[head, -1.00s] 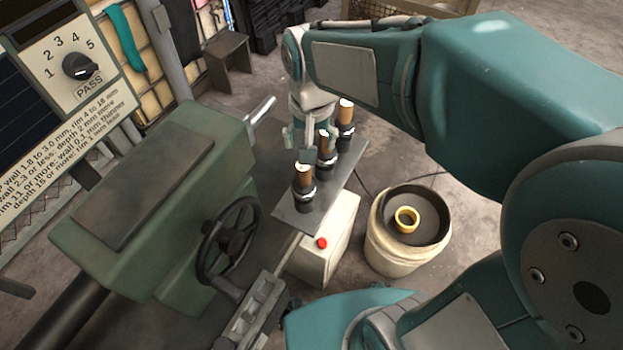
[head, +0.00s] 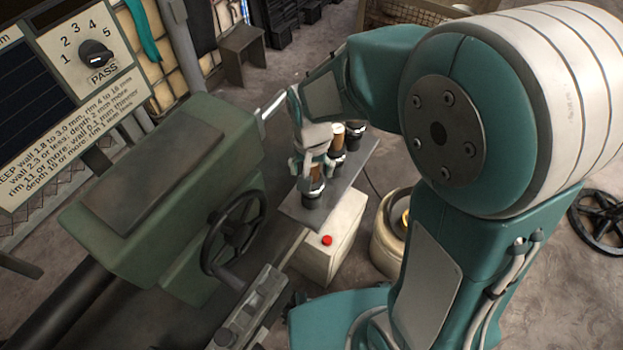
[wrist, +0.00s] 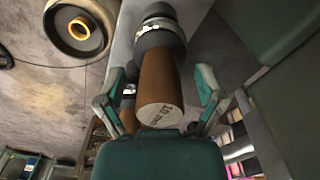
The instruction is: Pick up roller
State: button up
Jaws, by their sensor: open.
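Several rollers with brown wooden handles and dark metal ends stand in a row on a grey plate (head: 295,211). My gripper (head: 313,168) is at the front roller (head: 315,174) in the head view. In the wrist view my gripper (wrist: 160,78) is open, with one finger on each side of this roller (wrist: 159,82). Small gaps show beside the handle, and its pale end face with writing points toward my palm. The middle roller (head: 338,140) and back roller (head: 355,130) stand behind; another roller shows partly hidden in the wrist view (wrist: 128,118).
A green machine (head: 170,170) with a handwheel (head: 236,230) stands left of the plate. A white box with a red button (head: 327,240) is below it. A bucket (head: 385,245) holding a yellow ring stands to the right, partly hidden by my arm.

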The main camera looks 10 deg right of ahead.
jog(key=shift+f, duration=0.65)
grip_shut()
jog(key=shift+r, duration=0.1)
